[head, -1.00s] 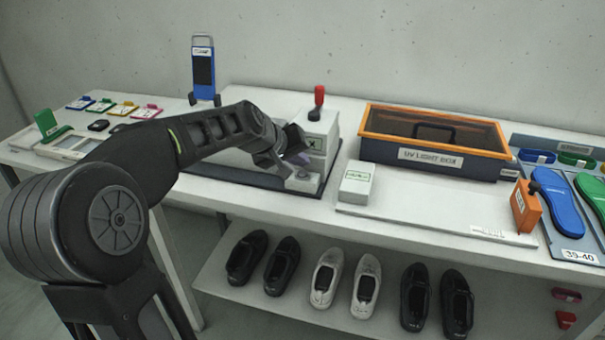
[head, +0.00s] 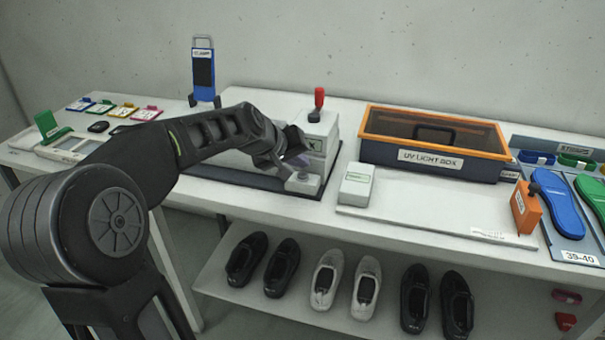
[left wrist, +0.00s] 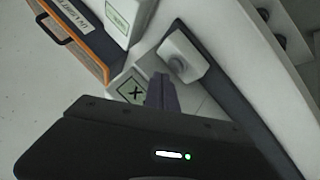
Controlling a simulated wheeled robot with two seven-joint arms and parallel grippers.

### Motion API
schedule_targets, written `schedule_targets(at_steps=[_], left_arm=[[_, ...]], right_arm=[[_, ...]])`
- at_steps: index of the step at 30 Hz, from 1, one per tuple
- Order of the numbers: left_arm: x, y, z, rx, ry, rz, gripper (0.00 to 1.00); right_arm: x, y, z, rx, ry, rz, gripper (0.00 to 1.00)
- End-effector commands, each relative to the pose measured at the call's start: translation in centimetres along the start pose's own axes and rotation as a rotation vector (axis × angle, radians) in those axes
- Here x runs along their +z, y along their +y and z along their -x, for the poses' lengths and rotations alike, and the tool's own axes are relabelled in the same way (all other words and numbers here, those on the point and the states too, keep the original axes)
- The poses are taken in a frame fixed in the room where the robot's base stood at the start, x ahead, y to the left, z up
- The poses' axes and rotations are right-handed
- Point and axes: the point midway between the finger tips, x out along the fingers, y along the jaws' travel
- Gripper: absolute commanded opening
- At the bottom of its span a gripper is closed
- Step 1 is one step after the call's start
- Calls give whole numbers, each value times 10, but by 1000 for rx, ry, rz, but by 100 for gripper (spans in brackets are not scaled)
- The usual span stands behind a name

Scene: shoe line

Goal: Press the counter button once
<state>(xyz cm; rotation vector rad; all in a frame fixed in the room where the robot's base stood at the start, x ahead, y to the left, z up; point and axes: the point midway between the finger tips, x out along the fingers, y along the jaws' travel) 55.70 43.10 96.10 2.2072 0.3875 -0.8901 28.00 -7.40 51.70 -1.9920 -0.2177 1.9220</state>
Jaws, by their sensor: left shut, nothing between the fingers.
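My right gripper is not in view.
The white box carries a red-topped lever (head: 319,98). A small white box (head: 357,184) stands to the right, before the UV light box (head: 431,160). An orange block (head: 526,207) and insoles are farther right. Shoes stand on the lower shelf (head: 225,268).

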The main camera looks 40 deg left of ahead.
Motion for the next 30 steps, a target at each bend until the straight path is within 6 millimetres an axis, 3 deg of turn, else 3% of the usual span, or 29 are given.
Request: schedule_targets(at_steps=[30], left_arm=[[5, -5, -6, 0, 0, 0, 0]], right_arm=[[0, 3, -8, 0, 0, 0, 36]])
